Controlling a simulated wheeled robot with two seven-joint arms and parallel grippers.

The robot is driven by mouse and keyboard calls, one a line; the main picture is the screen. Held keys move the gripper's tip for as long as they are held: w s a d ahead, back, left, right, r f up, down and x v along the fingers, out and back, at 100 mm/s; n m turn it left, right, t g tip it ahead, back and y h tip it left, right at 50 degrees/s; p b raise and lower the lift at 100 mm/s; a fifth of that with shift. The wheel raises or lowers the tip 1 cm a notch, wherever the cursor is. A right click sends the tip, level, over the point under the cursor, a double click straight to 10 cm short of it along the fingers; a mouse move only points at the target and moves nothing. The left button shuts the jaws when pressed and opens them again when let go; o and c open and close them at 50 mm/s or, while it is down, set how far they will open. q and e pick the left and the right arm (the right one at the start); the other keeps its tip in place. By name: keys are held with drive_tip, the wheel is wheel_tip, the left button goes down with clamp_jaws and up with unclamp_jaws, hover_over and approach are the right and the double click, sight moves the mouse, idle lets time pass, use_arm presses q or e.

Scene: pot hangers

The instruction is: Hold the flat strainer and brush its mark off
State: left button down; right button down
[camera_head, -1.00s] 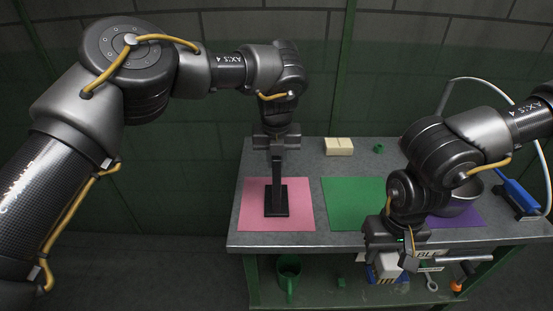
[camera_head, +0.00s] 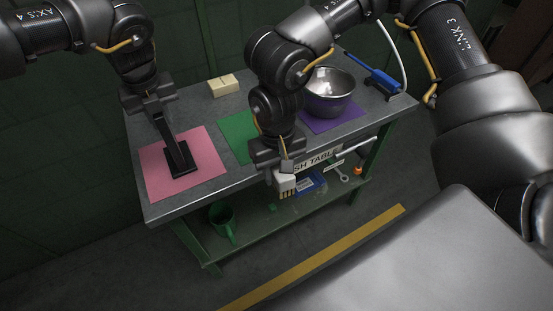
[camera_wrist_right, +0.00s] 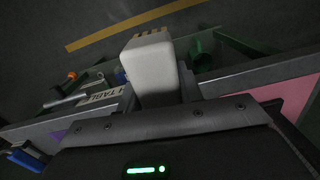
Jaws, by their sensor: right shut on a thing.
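A black upright tool with a flat square end (camera_head: 180,160), seemingly the flat strainer, stands over the pink mat (camera_head: 205,150) in the head view. Its handle runs up to my left gripper (camera_head: 155,110); whether the jaws grip it is too dark to tell. No mark can be made out on it. My right gripper (camera_head: 280,165) is over the table's front edge, right of the pink mat, shut on a white block with yellowish strips, seemingly the brush (camera_head: 285,182). The white block also shows in the right wrist view (camera_wrist_right: 151,65).
A green mat (camera_head: 237,135) lies partly behind my right arm. A metal bowl (camera_head: 330,95) sits on a purple mat (camera_head: 332,122) at the right. A cream block (camera_head: 223,86) stands at the back and a blue-handled tool (camera_head: 385,80) at the right. A green mug (camera_head: 222,220) is on the lower shelf.

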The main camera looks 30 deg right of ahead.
drive_tip(key=w+a+m+g+y, duration=0.25)
drive_tip(key=a+m+g, duration=0.2)
drive_tip(key=a, duration=0.55)
drive_tip(key=w+a+m+y, duration=0.1)
drive_tip(key=w+m+y, duration=0.2)
drive_tip(key=w+a+m+y, duration=0.1)
drive_tip(key=w+m+y, duration=0.1)
drive_tip(key=w+y, duration=0.1)
drive_tip(key=w+a+m+y, duration=0.1)
drive_tip(key=w+m+y, duration=0.2)
drive_tip(key=y, duration=0.2)
drive_tip(key=shift+w+a+r+m+t, duration=0.1)
drive_tip(key=shift+w+r+m+t, duration=0.15)
drive_tip(key=shift+w+r+m, duration=0.1)
drive_tip(key=w+d+y, duration=0.1)
drive_tip(key=w+m+t, duration=0.1)
drive_tip(key=w+d+f+m+t+y, duration=0.1)
drive_tip(key=shift+w+d+y, duration=0.3)
drive_tip(key=shift+w+y, duration=0.05)
drive_tip(key=w+d+t, duration=0.1)
drive_tip(key=w+d+f+m+t+y, duration=0.1)
drive_tip(key=w+d, duration=0.1)
drive_tip(key=d, duration=0.1)
drive_tip(key=shift+f+m+t+y, duration=0.25)
drive_tip(key=shift+m+t+y, duration=0.15)
drive_tip(key=shift+s+a, duration=0.1)
drive_tip(key=shift+a, duration=2.9)
drive_tip(key=shift+a, duration=1.05)
drive_tip(key=shift+w+d, duration=0.1)
drive_tip(key=shift+w, duration=1.8)
